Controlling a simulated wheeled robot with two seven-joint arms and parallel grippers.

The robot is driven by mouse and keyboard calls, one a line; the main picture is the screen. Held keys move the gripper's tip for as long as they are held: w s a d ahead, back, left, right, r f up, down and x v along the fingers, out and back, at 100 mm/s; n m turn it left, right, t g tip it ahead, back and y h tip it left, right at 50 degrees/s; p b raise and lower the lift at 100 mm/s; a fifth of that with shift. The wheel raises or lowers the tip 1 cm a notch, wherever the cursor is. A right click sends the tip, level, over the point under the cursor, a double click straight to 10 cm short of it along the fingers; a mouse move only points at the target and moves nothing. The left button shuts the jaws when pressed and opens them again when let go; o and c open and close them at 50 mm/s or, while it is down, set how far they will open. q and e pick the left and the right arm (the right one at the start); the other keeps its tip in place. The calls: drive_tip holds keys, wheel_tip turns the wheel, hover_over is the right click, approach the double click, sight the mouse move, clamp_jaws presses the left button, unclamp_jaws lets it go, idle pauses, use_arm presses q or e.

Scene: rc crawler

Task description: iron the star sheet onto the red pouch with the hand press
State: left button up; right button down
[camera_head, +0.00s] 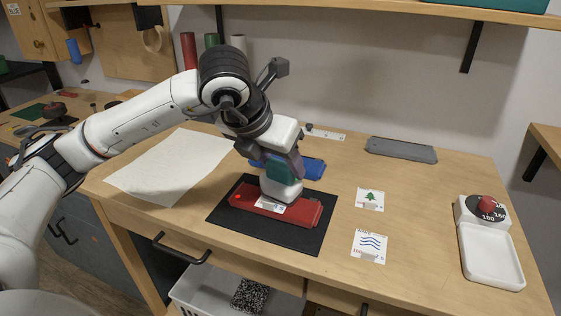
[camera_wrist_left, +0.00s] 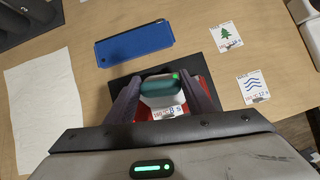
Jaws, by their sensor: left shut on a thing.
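The hand press (camera_head: 284,188) has a white body and a teal handle. My left gripper (camera_head: 283,166) is shut on its handle from above. The wrist view shows the teal handle (camera_wrist_left: 157,87) between the two fingers, with a small green light on it. The press stands over the red pouch (camera_head: 305,212), which lies on a black mat (camera_head: 228,219). A white sheet (camera_head: 270,204) with print shows at the near edge of the press, on the pouch. Its star is hidden or too small to make out. My right gripper is out of view.
A blue pouch (camera_head: 314,168) lies behind the mat. A tree sheet (camera_head: 369,198) and a wave sheet (camera_head: 369,246) lie to the right. A white dock (camera_head: 491,258) with a red-knobbed dial (camera_head: 487,205) stands far right. Large white paper (camera_head: 165,165) lies left; a grey tray (camera_head: 400,150) lies behind.

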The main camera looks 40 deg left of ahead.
use_arm(q)
drive_tip(key=shift+s+f, duration=0.1)
drive_tip(key=shift+f, duration=0.15)
drive_tip(key=r+p, duration=0.2)
drive_tip(key=r, duration=0.2)
drive_tip(key=r+p, duration=0.3)
drive_tip(key=r, duration=0.1)
drive_tip(key=shift+w+r, duration=0.2)
drive_tip(key=shift+r, duration=0.05)
drive_tip(key=shift+f, duration=0.1)
